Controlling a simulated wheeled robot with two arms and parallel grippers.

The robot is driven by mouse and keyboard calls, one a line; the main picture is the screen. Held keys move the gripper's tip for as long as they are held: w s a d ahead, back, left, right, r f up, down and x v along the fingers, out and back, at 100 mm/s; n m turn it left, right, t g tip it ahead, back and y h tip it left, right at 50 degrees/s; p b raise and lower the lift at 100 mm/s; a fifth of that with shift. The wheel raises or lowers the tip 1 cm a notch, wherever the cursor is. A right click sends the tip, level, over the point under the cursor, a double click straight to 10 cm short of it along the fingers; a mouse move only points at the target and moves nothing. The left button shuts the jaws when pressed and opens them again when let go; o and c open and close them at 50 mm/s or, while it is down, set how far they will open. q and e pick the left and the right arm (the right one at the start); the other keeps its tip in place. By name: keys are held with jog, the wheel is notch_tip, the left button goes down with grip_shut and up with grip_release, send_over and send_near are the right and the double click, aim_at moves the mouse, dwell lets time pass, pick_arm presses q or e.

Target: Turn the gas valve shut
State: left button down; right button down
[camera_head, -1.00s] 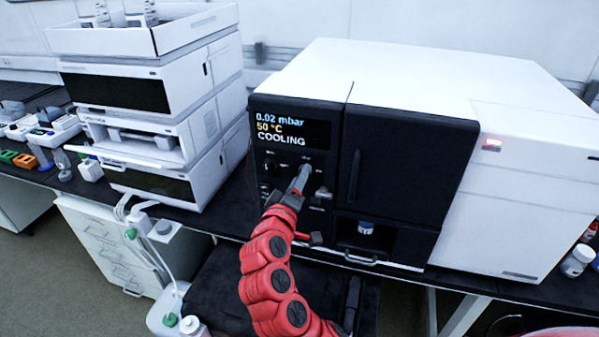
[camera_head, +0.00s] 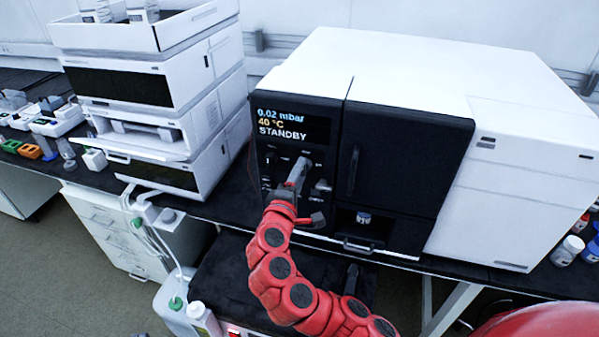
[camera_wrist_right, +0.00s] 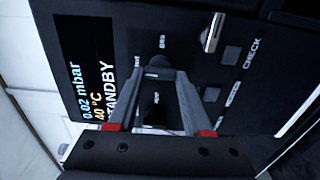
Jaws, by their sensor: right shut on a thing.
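The instrument has a black control panel (camera_head: 262,160) on its left front, with knobs and small labels that I cannot read. Its display (camera_head: 290,122) reads 0.02 mbar, 40 °C, STANDBY. My right gripper (camera_head: 302,168) reaches up to this panel from below. In the right wrist view its fingers (camera_wrist_right: 158,72) are closed around a small dark knob (camera_wrist_right: 157,61) on the panel. The fingers hide much of the knob, so its angle is unclear. A metal lever (camera_wrist_right: 211,32) stands apart from the fingers. I cannot tell which control is labelled as gas valve. My left gripper is out of view.
A black door (camera_head: 405,165) with a vertical handle is right of the panel, above a recess holding a small vial (camera_head: 363,218). Stacked white modules (camera_head: 165,75) stand left on the dark bench. Bottles (camera_head: 567,250) stand at the far right.

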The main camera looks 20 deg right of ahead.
dwell(0.3)
jog(key=shift+c, duration=1.6)
grip_release()
jog(key=b+v, duration=0.1)
jog(key=v, duration=1.6)
jog(key=shift+a+b, duration=0.2)
jog(key=shift+b, duration=0.2)
jog(key=shift+s, duration=0.1)
